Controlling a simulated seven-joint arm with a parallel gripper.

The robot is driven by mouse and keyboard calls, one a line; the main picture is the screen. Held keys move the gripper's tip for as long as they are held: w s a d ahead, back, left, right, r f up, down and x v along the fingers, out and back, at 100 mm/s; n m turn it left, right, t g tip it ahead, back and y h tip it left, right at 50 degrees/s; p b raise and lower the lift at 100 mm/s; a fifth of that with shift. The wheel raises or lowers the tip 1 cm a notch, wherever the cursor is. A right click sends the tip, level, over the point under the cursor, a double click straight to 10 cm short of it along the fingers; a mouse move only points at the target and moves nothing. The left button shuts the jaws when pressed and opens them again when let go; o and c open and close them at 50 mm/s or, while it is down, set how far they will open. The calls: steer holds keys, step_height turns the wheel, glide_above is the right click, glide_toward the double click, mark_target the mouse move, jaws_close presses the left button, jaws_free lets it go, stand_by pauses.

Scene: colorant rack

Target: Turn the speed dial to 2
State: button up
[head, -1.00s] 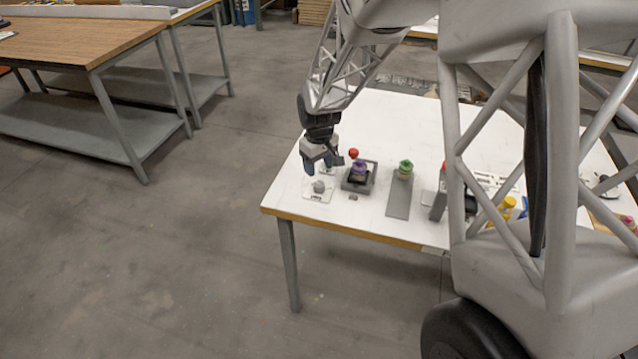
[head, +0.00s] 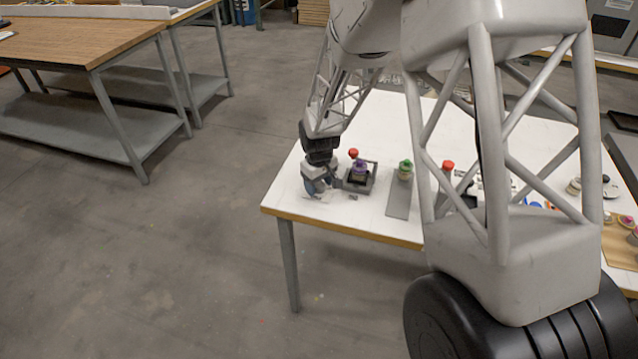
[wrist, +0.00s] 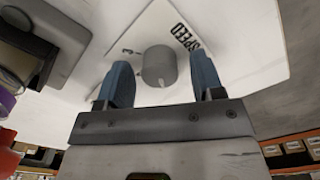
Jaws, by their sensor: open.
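The speed dial is a round grey knob (wrist: 158,66) on a white plate (wrist: 215,45) printed with "SPEED" and a "3" in the wrist view. A small light mark shows on the knob's near edge. My gripper (wrist: 162,85) is open, with one blue finger on each side of the knob and visible space between. I cannot tell whether the fingertips are level with the knob. In the head view my gripper (head: 318,187) is down at the table's left end and hides the dial. Other numbers on the plate are not readable.
A dark grey square station (head: 359,189) with a purple-topped container stands just right of my gripper. A grey strip (head: 398,205) with a green-topped container is farther right. The white table's (head: 300,208) left edge is close by.

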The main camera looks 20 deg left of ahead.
steer(key=shift+c, duration=0.4)
steer(key=c, duration=0.8)
steer(key=shift+c, duration=0.2)
steer(key=shift+m, duration=0.4)
steer(key=m, duration=1.1)
steer(key=shift+w, duration=0.1)
steer(key=o, duration=0.9)
